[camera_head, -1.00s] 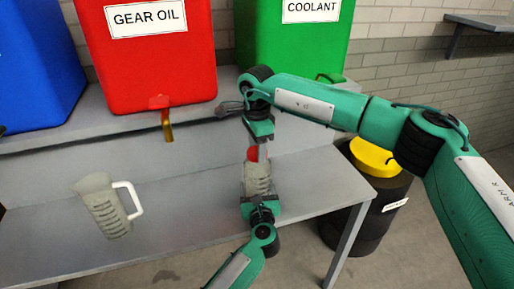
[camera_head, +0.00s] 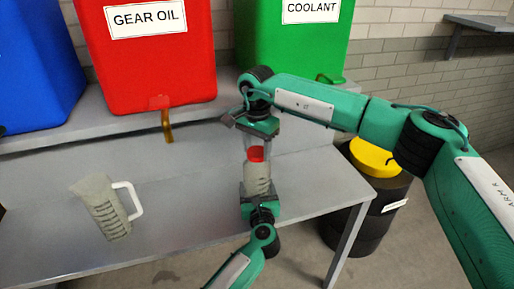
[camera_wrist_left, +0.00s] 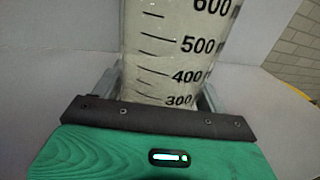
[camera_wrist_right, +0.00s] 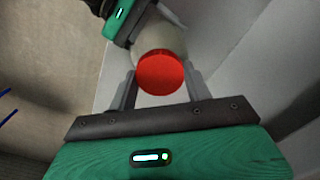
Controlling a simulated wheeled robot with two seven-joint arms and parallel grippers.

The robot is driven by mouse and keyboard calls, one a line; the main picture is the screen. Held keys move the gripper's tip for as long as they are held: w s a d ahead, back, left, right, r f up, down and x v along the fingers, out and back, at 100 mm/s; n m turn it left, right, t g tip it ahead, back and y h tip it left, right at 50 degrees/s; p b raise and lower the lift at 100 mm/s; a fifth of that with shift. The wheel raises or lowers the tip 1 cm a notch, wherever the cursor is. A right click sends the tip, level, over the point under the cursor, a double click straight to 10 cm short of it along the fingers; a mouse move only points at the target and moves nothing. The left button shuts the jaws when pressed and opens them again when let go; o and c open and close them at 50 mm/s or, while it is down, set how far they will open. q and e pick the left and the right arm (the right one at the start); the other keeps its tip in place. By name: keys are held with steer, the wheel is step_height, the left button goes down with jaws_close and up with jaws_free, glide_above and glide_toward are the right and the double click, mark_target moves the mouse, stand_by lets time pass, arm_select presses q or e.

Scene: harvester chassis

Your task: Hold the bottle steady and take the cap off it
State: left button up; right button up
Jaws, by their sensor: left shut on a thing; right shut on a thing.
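The bottle (camera_head: 257,184) is clear with a pale fill and printed volume marks, and stands upright on the bench; the marks show large in the left wrist view (camera_wrist_left: 175,60). My left gripper (camera_head: 258,192) is shut on the bottle's body from the front. The red cap (camera_head: 256,154) is on the bottle's top and shows as a round red disc in the right wrist view (camera_wrist_right: 160,73). My right gripper (camera_head: 257,148) comes from above, its fingers on both sides of the cap and shut on it. Whether the cap has come loose cannot be told.
A measuring jug (camera_head: 104,210) with a white handle stands on the bench (camera_head: 180,205) to the left. Red gear oil (camera_head: 160,60) and green coolant (camera_head: 290,45) tanks stand behind on a shelf. A black drum with a yellow lid (camera_head: 372,157) stands beside the bench's right end.

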mark_target(257, 151)
steer(key=shift+r, duration=0.1)
steer(key=shift+r, duration=1)
steer(key=shift+r, duration=2)
arm_select(q)
steer(key=o, duration=2)
steer(key=shift+c, duration=0.2)
steer(key=shift+s, duration=0.1)
steer(key=s+d+b, duration=0.1)
steer(key=s, duration=1)
steer(key=shift+s+d, duration=0.2)
steer(key=shift+s, duration=0.15)
arm_select(e)
steer(key=shift+f, duration=0.6)
